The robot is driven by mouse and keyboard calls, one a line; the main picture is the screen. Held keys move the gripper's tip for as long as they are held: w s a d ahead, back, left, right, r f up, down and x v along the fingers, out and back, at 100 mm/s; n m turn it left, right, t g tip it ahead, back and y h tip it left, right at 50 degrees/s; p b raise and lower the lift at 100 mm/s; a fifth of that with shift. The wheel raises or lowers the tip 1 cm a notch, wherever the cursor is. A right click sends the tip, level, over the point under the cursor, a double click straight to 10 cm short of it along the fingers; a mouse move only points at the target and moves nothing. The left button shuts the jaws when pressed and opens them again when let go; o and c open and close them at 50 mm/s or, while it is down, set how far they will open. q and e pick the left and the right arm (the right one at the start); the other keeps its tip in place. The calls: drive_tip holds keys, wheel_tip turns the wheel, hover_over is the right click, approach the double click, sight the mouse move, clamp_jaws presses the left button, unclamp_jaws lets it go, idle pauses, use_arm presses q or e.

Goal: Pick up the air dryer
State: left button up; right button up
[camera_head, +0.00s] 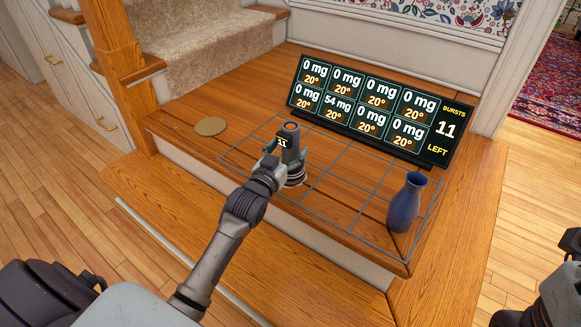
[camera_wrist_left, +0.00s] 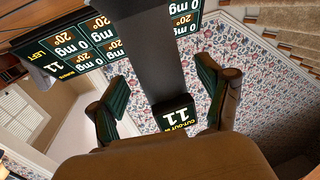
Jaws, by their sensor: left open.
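The air dryer (camera_head: 292,150) stands upright on the wooden landing, a dark grey body with an orange-ringed top, a small display and a wider round base. My left gripper (camera_head: 274,166) is at its near left side and partly hides it. In the left wrist view, the dryer's dark body (camera_wrist_left: 150,55) and its display reading 11 lie between the spread fingers of my left gripper (camera_wrist_left: 162,88). The gripper is open, with a visible gap to the right finger. Contact on the left side cannot be told.
A blue vase (camera_head: 405,202) stands to the right on the thin grid lines drawn on the landing (camera_head: 186,112). A round tan disc (camera_head: 210,126) lies to the left. A black readout panel (camera_head: 370,105) stands behind. The landing drops to a lower step in front.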

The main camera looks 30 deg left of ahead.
use_arm(q)
drive_tip(key=shift+w+a, duration=0.1)
drive_tip(key=shift+w, duration=0.8)
drive_tip(key=shift+c, duration=0.3)
clamp_jaws()
drive_tip(key=shift+r, duration=0.2)
